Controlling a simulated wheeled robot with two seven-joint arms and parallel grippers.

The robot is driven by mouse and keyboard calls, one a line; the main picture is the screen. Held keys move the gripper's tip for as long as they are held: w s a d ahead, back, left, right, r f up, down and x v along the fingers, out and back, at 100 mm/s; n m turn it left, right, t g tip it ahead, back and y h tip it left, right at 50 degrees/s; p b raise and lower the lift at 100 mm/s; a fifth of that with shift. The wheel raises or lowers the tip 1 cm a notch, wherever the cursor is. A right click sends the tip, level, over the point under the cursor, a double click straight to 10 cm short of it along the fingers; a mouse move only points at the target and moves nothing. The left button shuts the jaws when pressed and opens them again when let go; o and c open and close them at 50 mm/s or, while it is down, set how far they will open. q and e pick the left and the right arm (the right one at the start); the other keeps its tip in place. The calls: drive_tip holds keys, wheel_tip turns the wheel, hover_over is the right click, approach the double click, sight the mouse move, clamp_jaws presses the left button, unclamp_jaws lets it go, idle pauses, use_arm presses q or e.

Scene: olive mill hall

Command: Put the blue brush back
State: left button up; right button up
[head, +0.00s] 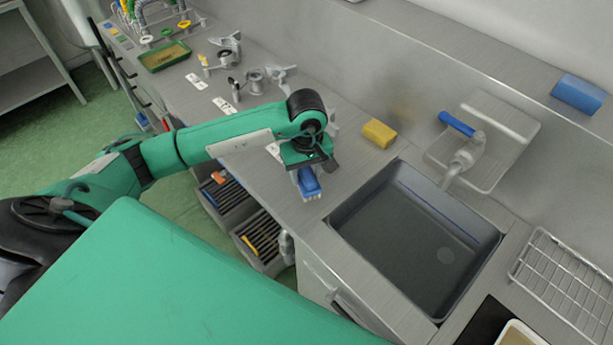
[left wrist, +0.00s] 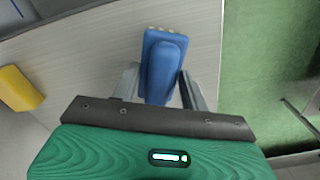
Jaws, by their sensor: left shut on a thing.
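The blue brush (head: 309,184) is in my left gripper (head: 306,172), over the grey counter just left of the sink. In the left wrist view, the blue brush (left wrist: 163,65) sits between the two fingers of my left gripper (left wrist: 159,84), which is shut on it. Pale tufts show at the brush's far end. I cannot tell whether the brush touches the counter (head: 340,178). My right gripper is not in view.
A tap (head: 463,160) and blue block (head: 577,94) are farther right, with a wire rack (head: 565,275). Open drawers (head: 236,238) holding tools are below the counter. Metal parts (head: 257,80) stand at the back left.

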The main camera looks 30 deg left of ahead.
use_arm(q)
wheel_tip(320, 180, down, 2)
drive_tip(key=shift+f, duration=0.35)
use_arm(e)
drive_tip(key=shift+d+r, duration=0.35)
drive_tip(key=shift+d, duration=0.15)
use_arm(q)
drive_tip(key=shift+f, duration=0.25)
drive_tip(key=o, duration=1)
drive_tip(key=shift+r, duration=0.1)
drive_tip(key=shift+c, duration=0.2)
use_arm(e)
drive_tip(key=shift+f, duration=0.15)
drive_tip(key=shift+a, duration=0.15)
